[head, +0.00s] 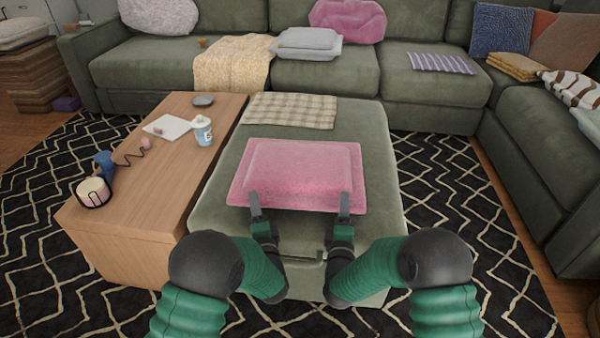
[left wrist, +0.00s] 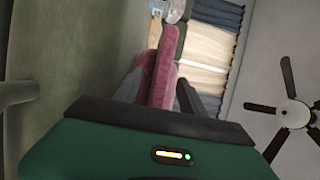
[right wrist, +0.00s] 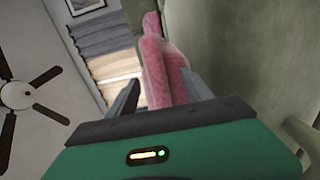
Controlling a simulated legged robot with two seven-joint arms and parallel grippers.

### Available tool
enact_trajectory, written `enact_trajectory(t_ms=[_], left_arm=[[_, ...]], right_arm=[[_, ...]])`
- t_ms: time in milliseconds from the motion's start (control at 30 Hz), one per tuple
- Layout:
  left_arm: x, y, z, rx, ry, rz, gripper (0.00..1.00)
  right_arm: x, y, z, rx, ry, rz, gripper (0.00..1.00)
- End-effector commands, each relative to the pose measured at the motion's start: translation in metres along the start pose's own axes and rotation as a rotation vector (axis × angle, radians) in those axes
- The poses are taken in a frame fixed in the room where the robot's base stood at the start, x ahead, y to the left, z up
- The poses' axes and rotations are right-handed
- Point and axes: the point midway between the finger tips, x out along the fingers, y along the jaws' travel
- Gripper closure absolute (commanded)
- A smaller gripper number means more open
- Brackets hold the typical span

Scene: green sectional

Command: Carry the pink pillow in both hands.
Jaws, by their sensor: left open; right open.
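The pink pillow (head: 300,168) lies flat on the green ottoman (head: 225,220), its near edge toward me. My left gripper (head: 256,207) is open at the left part of that near edge. My right gripper (head: 344,208) is open at the right part of the same edge. In the left wrist view the pillow's edge (left wrist: 163,70) shows between the open fingers (left wrist: 158,92). In the right wrist view its edge (right wrist: 154,65) also shows between the open fingers (right wrist: 160,93). I cannot tell whether the fingers touch it.
A checked cloth (head: 291,111) lies behind the pillow. The green sofa (head: 140,65) runs along the back and right, with another pink cushion (head: 347,18).

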Motion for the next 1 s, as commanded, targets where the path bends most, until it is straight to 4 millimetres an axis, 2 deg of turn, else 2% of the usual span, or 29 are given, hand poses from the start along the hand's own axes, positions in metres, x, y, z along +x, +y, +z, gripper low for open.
enact_trajectory(t_ms=[100,200,467,833,900,1000], left_arm=[[0.013,0.000,0.000,-0.001,0.001,0.000,0.51],[0.018,0.000,0.000,0.000,0.001,0.000,0.51],[0.019,0.000,0.000,0.000,0.001,0.000,0.51],[0.019,0.000,-0.001,0.000,0.001,0.001,0.98],[0.019,0.001,-0.001,0.000,0.001,0.001,1.00],[0.019,0.001,-0.001,0.000,0.001,0.002,1.00]], right_arm=[[0.013,0.000,0.001,0.000,-0.002,0.001,0.41],[0.018,0.000,0.000,0.000,-0.001,-0.001,0.41],[0.019,0.000,0.000,0.000,0.000,-0.001,0.41],[0.019,-0.001,0.000,0.000,0.000,-0.002,0.89],[0.019,-0.001,0.000,-0.001,0.000,-0.002,0.98],[0.019,-0.001,0.000,-0.001,0.000,-0.003,1.00]])
